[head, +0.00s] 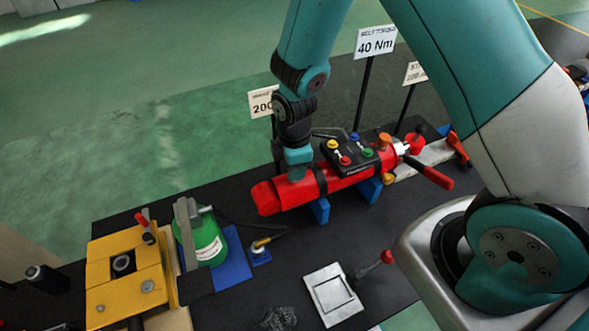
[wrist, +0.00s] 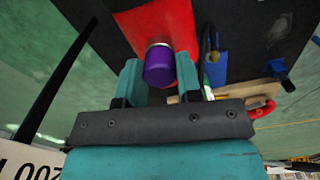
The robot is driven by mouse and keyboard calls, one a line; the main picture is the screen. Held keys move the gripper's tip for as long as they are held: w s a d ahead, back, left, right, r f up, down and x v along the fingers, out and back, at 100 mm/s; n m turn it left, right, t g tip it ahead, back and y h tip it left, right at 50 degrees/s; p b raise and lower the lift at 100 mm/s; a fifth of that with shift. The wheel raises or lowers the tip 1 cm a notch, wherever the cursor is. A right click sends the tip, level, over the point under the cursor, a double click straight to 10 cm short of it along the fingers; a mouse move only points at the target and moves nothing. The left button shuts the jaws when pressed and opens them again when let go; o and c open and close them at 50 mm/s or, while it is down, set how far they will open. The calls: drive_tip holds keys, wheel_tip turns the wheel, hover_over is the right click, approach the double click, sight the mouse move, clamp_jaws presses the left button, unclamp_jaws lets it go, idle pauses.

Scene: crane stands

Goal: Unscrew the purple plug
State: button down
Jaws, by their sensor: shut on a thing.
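The purple plug (wrist: 158,68) shows in the wrist view, at a pale metal collar on a red body (wrist: 152,22). My gripper (wrist: 159,72) has its two teal fingers on either side of the plug and is shut on it. In the head view my gripper (head: 297,172) reaches down to the left part of a long red cylinder (head: 275,195). The plug is hidden in the head view. I cannot tell whether it has turned in its collar.
The cylinder rests on blue supports (head: 319,210) on a black table. A green canister (head: 205,240) and yellow block (head: 125,285) stand at left. Sign posts, including "40 Nm" (head: 376,41), rise behind.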

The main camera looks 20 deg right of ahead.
drive_tip(key=n, duration=0.4)
drive_tip(key=n, duration=0.3)
drive_tip(key=shift+n, duration=1.3)
drive_tip(key=n, duration=0.5)
